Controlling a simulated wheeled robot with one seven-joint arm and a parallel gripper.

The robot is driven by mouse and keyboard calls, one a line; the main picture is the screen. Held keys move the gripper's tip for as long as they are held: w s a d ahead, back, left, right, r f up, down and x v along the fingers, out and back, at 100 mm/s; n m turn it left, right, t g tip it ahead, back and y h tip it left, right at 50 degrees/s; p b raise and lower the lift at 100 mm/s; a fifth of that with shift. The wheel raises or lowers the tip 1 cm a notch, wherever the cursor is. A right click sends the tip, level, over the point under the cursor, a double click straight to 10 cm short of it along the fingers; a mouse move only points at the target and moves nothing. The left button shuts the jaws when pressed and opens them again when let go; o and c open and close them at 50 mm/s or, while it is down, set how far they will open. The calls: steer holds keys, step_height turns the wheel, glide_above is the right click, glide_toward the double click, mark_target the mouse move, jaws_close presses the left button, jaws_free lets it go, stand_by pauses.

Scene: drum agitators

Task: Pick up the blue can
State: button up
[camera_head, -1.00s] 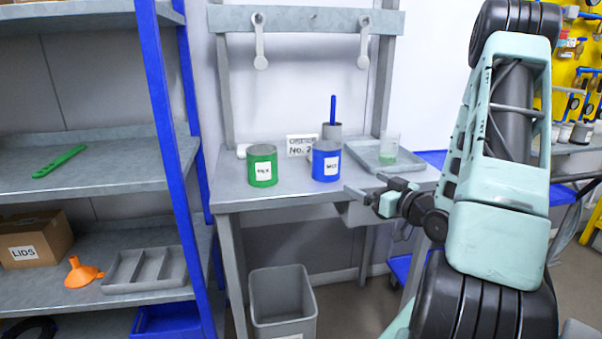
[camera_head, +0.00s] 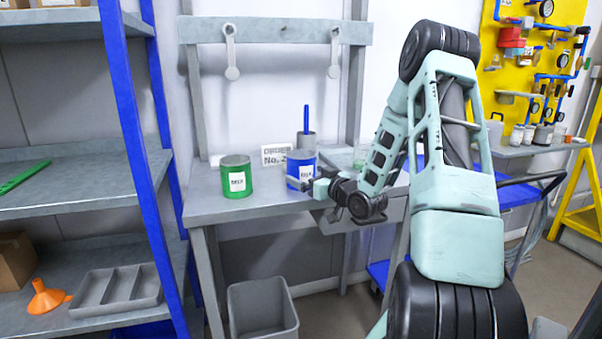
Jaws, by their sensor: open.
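The blue can (camera_head: 296,163) with a white label stands upright on the grey workbench (camera_head: 245,205). My gripper (camera_head: 302,180) is open, at the can's lower right. One finger crosses in front of the can's lower part and hides some of it and its label. The other finger is hard to make out against the can. I cannot tell whether the fingers touch the can or lie around it.
A green can (camera_head: 237,180) stands left of the blue can. A white sign (camera_head: 276,155) and a grey cup (camera_head: 306,140) with a blue stick stand behind. A grey bin (camera_head: 262,308) is below the bench front. A shelf with blue posts (camera_head: 130,130) stands left.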

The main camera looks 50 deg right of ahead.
steer(key=shift+w+d, duration=0.15)
steer(key=shift+w, duration=0.8)
steer(key=shift+w+d, duration=0.1)
steer(key=shift+w, duration=0.8)
steer(key=c, duration=1.3)
steer(key=shift+c, duration=0.2)
steer(key=shift+r, duration=0.1)
